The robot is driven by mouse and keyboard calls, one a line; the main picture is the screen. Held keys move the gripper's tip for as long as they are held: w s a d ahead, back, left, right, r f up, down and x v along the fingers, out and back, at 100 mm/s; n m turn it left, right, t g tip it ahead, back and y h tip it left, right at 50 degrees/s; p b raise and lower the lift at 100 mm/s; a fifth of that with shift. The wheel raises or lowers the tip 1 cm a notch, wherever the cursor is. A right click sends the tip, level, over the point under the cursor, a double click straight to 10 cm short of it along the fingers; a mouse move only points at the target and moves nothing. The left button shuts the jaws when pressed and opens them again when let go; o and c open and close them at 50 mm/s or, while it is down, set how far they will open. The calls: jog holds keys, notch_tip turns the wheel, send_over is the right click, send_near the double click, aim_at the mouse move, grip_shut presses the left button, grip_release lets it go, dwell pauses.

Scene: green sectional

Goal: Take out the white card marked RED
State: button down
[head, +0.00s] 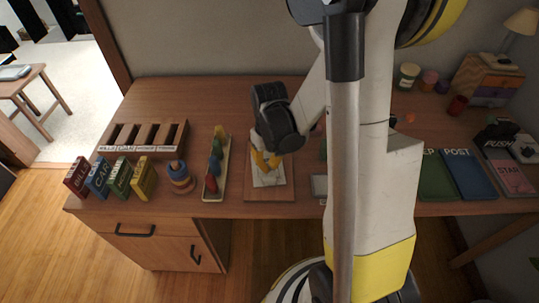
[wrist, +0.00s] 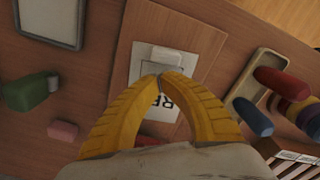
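The white card marked with letters, of which "RE" shows (wrist: 166,103), lies on a brown wooden board (wrist: 205,38) on the desk. In the head view the card (head: 268,180) shows below my gripper, on the board (head: 268,196). A small whitish block (wrist: 166,56) sits at the card's far end in the wrist view. My gripper (wrist: 160,76) has its yellow fingertips together over the card, right beside this block. In the head view my gripper (head: 266,160) points down at the board. The fingers hide part of the card. I cannot tell whether anything is pinched between the tips.
Left of the board stand a tray (head: 227,160) of coloured pieces, a ring stacker (head: 180,177), several upright books (head: 144,178) and a slotted wooden rack (head: 172,136). A grey-framed tablet (wrist: 50,40) and a green block (wrist: 30,90) lie on the board's other side.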

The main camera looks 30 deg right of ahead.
aim_at(269, 173)
jog(key=shift+w+d+r+p, duration=0.15)
jog(key=shift+r+p, duration=1.55)
jog(key=shift+r, duration=0.85)
jog(key=shift+r, duration=0.2)
jog(key=s+a+r+t, duration=0.3)
jog(key=a+r, duration=0.2)
jog(key=r, duration=0.4)
jog(key=s+a+r+t, duration=0.4)
jog(key=a+r, duration=0.2)
jog(key=r, duration=0.3)
jog(key=shift+s+n, duration=0.15)
jog(key=shift+n, duration=0.25)
